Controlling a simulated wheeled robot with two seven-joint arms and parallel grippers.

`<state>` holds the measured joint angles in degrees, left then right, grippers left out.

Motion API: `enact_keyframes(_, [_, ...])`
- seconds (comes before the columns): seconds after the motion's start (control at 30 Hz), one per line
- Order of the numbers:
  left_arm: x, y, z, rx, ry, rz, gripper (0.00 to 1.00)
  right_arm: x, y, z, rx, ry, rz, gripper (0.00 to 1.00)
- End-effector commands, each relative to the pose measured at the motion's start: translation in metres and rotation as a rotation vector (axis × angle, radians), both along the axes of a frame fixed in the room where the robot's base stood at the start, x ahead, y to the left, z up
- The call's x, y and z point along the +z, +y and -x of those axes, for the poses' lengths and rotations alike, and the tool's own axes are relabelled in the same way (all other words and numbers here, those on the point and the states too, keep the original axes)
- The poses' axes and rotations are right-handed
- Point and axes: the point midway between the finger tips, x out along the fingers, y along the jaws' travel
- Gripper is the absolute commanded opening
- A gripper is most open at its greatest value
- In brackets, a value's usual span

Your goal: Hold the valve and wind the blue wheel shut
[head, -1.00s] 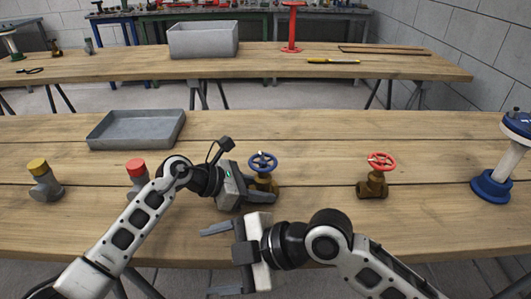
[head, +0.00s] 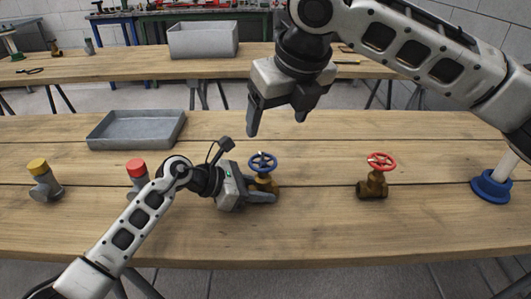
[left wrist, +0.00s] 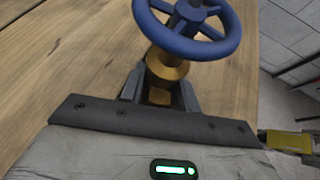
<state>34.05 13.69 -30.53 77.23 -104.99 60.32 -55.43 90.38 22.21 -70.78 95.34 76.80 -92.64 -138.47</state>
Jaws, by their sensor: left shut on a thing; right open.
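The valve with the blue wheel (head: 262,162) stands upright on the near table. Its brass body (head: 266,183) is partly hidden by my left gripper (head: 262,194), which is shut on it low down from the left. In the left wrist view the blue wheel (left wrist: 188,45) and brass neck (left wrist: 163,70) show above the fingers. My right gripper (head: 279,112) is open and empty, pointing down above the blue wheel and apart from it.
A valve with a red wheel (head: 381,162) stands to the right. A blue-based post (head: 492,187) is at the far right. A grey tray (head: 137,131) lies behind on the left. Red-capped (head: 137,169) and yellow-capped (head: 39,168) fittings stand left. Table between the valves is clear.

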Motion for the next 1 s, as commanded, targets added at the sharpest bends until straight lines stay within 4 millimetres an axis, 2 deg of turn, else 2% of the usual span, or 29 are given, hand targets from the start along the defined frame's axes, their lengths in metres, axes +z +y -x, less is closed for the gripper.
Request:
enact_keyframes(0.17, [-0.002,0.0,0.0,0.0,0.002,-0.002,0.15,-0.021,0.003,-0.007,0.003,0.001,0.006,0.75])
enact_keyframes(0.4, [-0.001,0.0,0.001,0.0,0.002,-0.002,0.15,-0.066,0.013,-0.023,0.002,0.002,0.005,0.75])
enact_keyframes(0.6, [-0.002,0.0,0.001,0.0,0.002,-0.002,0.15,-0.095,0.019,-0.034,0.001,0.0,0.002,0.75])
enact_keyframes(0.8, [-0.002,0.0,0.0,0.0,0.002,-0.002,0.15,-0.107,0.021,-0.039,0.001,-0.002,0.001,0.75])
enact_keyframes(1.0, [-0.002,0.0,0.001,0.0,0.002,-0.002,0.15,-0.109,0.022,-0.04,0.001,-0.002,0.002,0.75])
